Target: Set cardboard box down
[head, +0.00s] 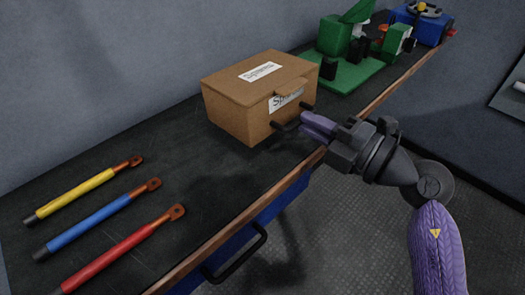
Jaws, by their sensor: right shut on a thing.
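The cardboard box (239,112) is brown, with white labels on its lid and front and a dark handle on its front face. It is at the dark bench top (150,235), near the wooden front edge; I cannot tell whether its base touches the surface. My right gripper (303,123) comes in from the right and is shut on the box's handle. The fingertips partly hide the handle. My left gripper is not in view.
Yellow (75,195), blue (97,220) and red (120,251) rods lie left of the box. A green machine (345,65) and a blue one (418,27) stand behind it to the right. A blue drawer (228,255) with a black handle is below the edge.

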